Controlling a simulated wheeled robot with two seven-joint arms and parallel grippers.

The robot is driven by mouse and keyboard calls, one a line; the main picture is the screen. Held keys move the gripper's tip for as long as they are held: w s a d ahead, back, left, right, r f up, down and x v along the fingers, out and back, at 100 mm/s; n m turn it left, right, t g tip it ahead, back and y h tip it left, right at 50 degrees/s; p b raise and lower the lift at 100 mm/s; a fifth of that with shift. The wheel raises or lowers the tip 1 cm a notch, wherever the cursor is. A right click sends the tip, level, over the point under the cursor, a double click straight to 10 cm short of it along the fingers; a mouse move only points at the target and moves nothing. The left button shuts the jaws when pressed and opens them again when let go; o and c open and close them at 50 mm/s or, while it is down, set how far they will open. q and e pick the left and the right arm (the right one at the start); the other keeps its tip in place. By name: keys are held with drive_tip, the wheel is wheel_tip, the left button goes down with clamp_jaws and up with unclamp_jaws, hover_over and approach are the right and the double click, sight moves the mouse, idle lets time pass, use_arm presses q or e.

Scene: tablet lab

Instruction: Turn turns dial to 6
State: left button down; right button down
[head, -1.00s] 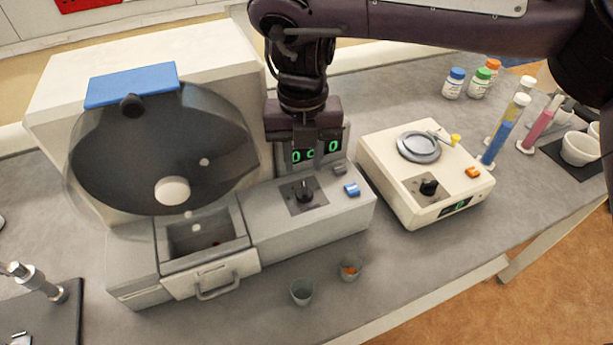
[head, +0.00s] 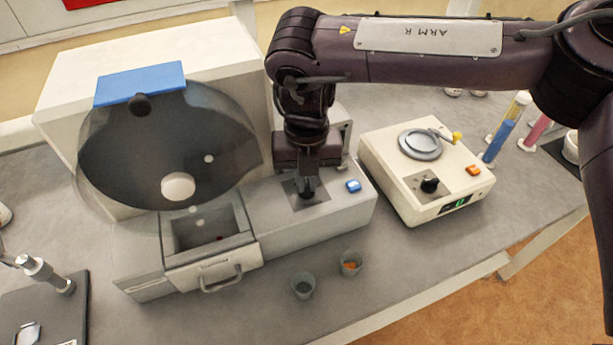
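The dial (head: 308,195) is a small black knob on a dark square plate (head: 322,195), on top of the grey machine (head: 270,221). My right gripper (head: 307,188) points straight down over it, with its fingertips at the knob and hiding most of it. I cannot tell whether the fingers are closed on the knob. The dial's pointer cannot be read. The machine's green number display is hidden behind my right arm. My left gripper is not in view.
A blue button (head: 353,186) sits just right of the dial. A clear dome (head: 235,130) stands open at left above the drawer (head: 213,270). A cream device (head: 395,180) with its own black knob (head: 429,185) stands at right. Two small cups (head: 303,286) stand in front.

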sight(307, 186)
drive_tip(key=shift+m, duration=0.8)
drive_tip(key=c, duration=1.5)
unclamp_jaws()
drive_tip(key=shift+r, duration=0.1)
wheel_tip(307, 186, up, 8)
drive_tip(key=shift+f+b, duration=0.15)
drive_tip(key=shift+b, duration=0.35)
drive_tip(key=shift+s, duration=0.1)
